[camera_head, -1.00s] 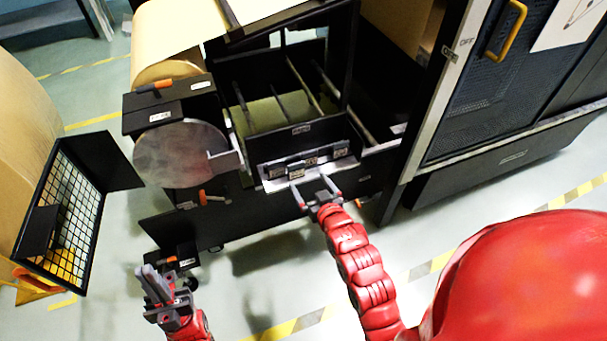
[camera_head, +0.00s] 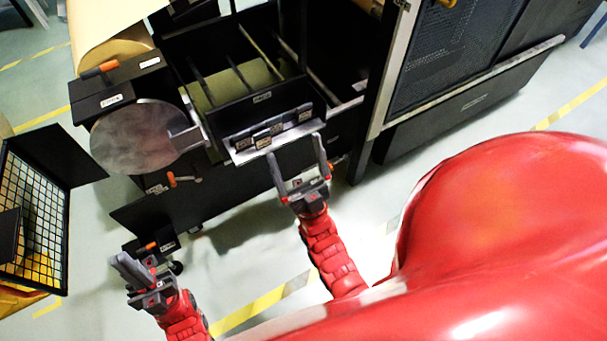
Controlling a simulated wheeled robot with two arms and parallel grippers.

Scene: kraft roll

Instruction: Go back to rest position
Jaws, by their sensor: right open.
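My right gripper (camera_head: 297,150) is open and empty. Its two grey fingers point up the picture, with the tips just in front of the light ledge of the dark machine; I cannot tell whether they touch it. My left gripper (camera_head: 121,260) is at the lower left, above the floor near a small black part with an orange handle. Its fingers are seen side-on and look close together, so the gap between them is unclear. No object shows in it.
The dark machine (camera_head: 262,98) carries a kraft roll at the upper left, a round metal disc (camera_head: 135,138) and several small dark blocks on the ledge (camera_head: 276,148). A grid panel (camera_head: 38,225) stands at the left. Pale floor (camera_head: 225,270) with yellow tape is open below.

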